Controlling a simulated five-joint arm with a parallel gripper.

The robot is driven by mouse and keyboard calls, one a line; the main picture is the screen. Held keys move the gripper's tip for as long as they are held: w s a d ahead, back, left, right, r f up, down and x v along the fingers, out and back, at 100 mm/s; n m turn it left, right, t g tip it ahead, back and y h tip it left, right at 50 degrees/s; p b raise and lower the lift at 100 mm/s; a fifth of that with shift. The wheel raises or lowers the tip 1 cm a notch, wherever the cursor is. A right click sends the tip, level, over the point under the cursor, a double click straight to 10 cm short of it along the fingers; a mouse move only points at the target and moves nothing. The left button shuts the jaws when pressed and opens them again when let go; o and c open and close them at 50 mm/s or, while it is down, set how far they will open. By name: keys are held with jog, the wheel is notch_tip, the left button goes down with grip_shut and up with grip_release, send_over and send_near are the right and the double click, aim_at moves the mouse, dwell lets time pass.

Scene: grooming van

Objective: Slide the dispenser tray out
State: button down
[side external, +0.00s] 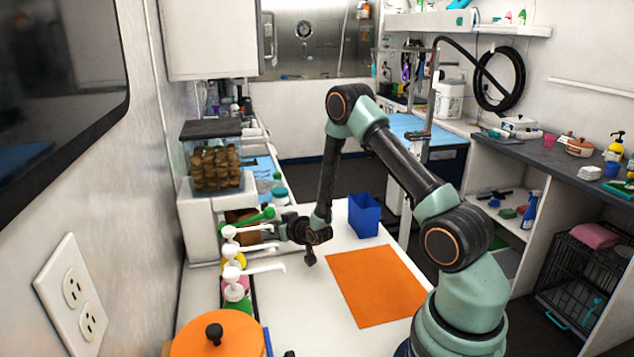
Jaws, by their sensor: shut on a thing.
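The treat dispenser (197,218) stands at the left of the white counter, a white body under a clear bin of brown treats with a dark lid. Its front has a low opening with a brown interior, where the dispenser tray (238,216) sits, mostly hidden behind pump bottles and a green-handled item. My gripper (281,231) is at the dispenser's front, pointing left at tray height and shut on the tray's front. The exact contact is small and partly hidden, so how far the tray is out cannot be told.
White-topped pump bottles (232,272) stand close in front of the dispenser. An orange lidded pot (218,340) is at the near edge. A blue open box (364,216) and an orange mat (374,285) lie right of my gripper. Bare counter shows between them.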

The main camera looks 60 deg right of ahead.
jog(key=shift+m+g+h, duration=0.3)
jog(key=shift+h, duration=0.2)
jog(key=s+d, duration=0.3)
jog(key=c, duration=0.7)
grip_release()
jog(key=shift+o, duration=0.2)
jog(key=shift+s, duration=0.1)
jog(key=shift+v, duration=3.7)
